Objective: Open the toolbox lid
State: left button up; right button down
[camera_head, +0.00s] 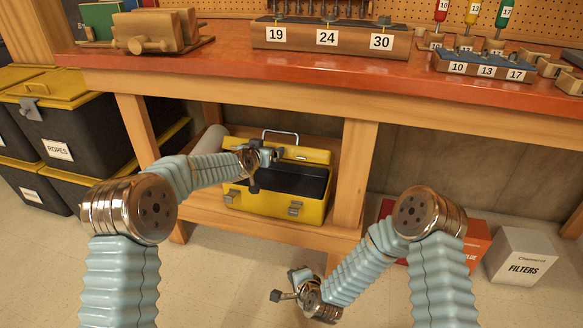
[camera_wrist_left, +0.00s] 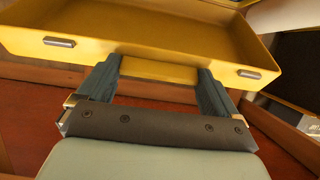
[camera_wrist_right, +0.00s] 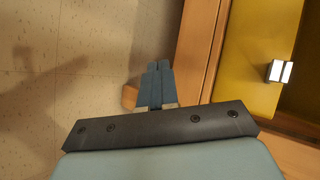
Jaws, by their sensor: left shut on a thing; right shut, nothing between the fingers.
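The yellow toolbox (camera_head: 260,203) sits on the lower shelf under the workbench, its dark inside showing. Its lid (camera_head: 312,155) is raised at the back, with a metal carry handle (camera_head: 280,132) above it. In the left wrist view the lid (camera_wrist_left: 180,25) shows its hollow underside and two latches. My left gripper (camera_head: 265,155) is shut on a yellow tab (camera_wrist_left: 158,71) at the lid's edge. My right gripper (camera_head: 284,286) is shut and empty, low in front of the shelf. Its closed fingers also show in the right wrist view (camera_wrist_right: 158,80), beside the toolbox front (camera_wrist_right: 250,50).
A wooden leg (camera_head: 353,170) stands right of the toolbox. Black bins with yellow lids (camera_head: 62,92) are stacked at left. A red box (camera_head: 470,245) and a white FILTERS box (camera_head: 522,255) stand on the floor at right. The benchtop (camera_head: 220,62) overhangs the shelf.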

jog(key=w+a+r+m+t+h, duration=0.1)
jog(key=w+r+m+t+h, duration=0.4)
jog(key=r+m, duration=0.6)
jog(key=w+a+r+m+t+h, duration=0.1)
jog(key=w+r+m+t+h, duration=0.55)
jog(key=m, duration=0.75)
jog(key=w+g, duration=0.1)
jog(key=w, duration=0.1)
jog(key=w+d+r+g+y, duration=0.1)
jog(key=w, duration=0.2)
jog(key=w+d+r+g, duration=0.1)
jog(key=w, duration=0.1)
jog(key=shift+w+r+y, duration=0.15)
jog(key=shift+r+y, duration=0.1)
jog(key=shift+y, duration=0.1)
pick_arm(q)
jog(key=shift+r, duration=0.15)
pick_arm(e)
jog(key=shift+w+d+r, duration=0.3)
jog(key=shift+w+r, duration=0.5)
jog(key=shift+r, duration=0.05)
jog(key=shift+w+d+r, duration=0.25)
jog(key=shift+w+r, duration=0.5)
jog(key=shift+r, duration=0.05)
